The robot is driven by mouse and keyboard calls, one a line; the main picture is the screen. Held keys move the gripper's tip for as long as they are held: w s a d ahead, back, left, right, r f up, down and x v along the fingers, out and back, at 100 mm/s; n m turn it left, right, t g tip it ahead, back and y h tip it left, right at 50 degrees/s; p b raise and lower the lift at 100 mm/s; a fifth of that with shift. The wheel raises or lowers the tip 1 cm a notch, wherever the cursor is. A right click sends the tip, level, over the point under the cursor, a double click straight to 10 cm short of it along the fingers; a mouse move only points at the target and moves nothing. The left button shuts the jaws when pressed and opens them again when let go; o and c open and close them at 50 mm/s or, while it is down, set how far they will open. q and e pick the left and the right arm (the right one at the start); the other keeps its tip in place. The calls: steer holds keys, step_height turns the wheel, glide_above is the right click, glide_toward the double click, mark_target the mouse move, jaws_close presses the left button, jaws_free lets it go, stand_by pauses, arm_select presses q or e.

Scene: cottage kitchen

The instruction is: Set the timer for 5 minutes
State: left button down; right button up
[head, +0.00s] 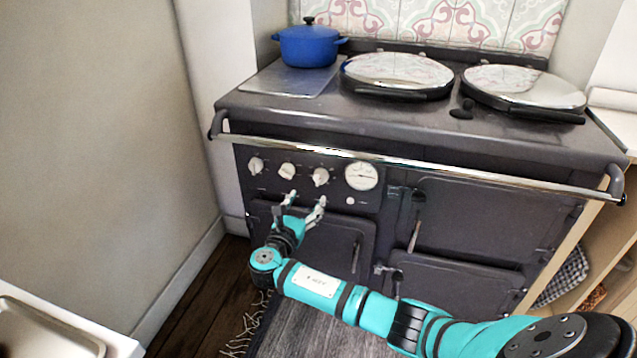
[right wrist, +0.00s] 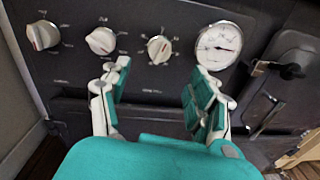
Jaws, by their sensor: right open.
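Three white knobs sit in a row on the dark stove's front panel: the left knob (head: 256,165), the middle knob (head: 287,170) and the right knob (head: 320,177). They also show in the right wrist view as the left (right wrist: 43,35), middle (right wrist: 101,41) and right knob (right wrist: 159,49), with markings around them. A round white dial with a needle (head: 361,176) is to their right. My right gripper (head: 305,201) is open and empty, just below the middle and right knobs and apart from them. Which knob is the timer cannot be told. My left gripper is not in view.
A chrome rail (head: 400,158) runs across the stove front above the knobs. Oven doors (head: 490,222) with latches lie below and right. A blue pot (head: 308,46) and two round lids (head: 398,70) are on top. A wall (head: 100,120) stands at left.

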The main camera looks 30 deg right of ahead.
mark_target(318, 181)
steer(key=b+x, duration=0.1)
steer(key=x, duration=0.8)
steer(key=shift+w+d+b, duration=0.1)
steer(key=shift+b, duration=0.3)
steer(key=shift+w+d, duration=0.25)
steer(key=shift+d, duration=0.1)
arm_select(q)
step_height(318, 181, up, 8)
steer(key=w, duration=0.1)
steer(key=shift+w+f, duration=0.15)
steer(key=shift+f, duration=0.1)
arm_select(e)
steer(key=c, duration=1.2)
steer(key=shift+o, duration=0.2)
steer(key=shift+m, duration=0.6)
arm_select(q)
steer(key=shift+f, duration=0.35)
arm_select(e)
steer(key=o, duration=1.2)
steer(key=shift+c, duration=0.2)
